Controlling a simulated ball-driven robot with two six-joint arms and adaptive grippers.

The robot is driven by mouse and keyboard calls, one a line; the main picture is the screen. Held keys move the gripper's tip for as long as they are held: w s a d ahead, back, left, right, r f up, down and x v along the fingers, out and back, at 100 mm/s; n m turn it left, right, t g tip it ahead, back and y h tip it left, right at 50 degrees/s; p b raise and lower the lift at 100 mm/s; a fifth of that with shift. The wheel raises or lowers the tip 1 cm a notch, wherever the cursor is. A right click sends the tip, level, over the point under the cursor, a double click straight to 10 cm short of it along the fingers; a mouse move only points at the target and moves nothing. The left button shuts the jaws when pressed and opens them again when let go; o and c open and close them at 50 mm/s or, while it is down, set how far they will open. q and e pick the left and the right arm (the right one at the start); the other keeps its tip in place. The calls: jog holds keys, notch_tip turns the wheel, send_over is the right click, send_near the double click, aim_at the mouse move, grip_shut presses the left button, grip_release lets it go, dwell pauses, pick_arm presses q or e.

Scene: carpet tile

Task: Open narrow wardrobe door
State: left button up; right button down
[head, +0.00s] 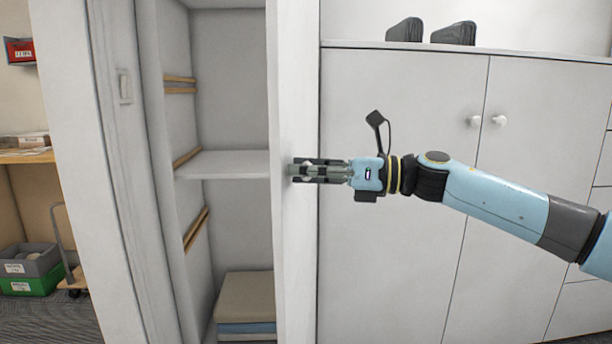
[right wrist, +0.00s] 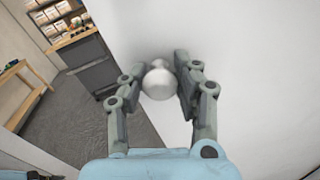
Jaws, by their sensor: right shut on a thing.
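The narrow wardrobe door (head: 297,90) is white and stands open, seen nearly edge-on in the head view. Behind it the wardrobe interior (head: 230,80) shows, with a shelf and wooden strips on the side wall. My right gripper (head: 304,170) reaches in from the right and is shut on the door's round knob. In the right wrist view the pale knob (right wrist: 158,82) sits between the two fingers of the gripper (right wrist: 158,86), against the white door face (right wrist: 250,90). My left gripper is in neither view.
A wide cabinet (head: 400,90) with white knobs (head: 499,120) stands right of the door, with two dark objects (head: 430,32) on top. Folded cloths (head: 245,300) lie low in the wardrobe. Grey and green crates (head: 32,270) and a trolley (head: 75,275) stand at the far left.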

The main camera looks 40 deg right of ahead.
jog(key=c, duration=0.9)
grip_release()
jog(key=shift+v, duration=3.7)
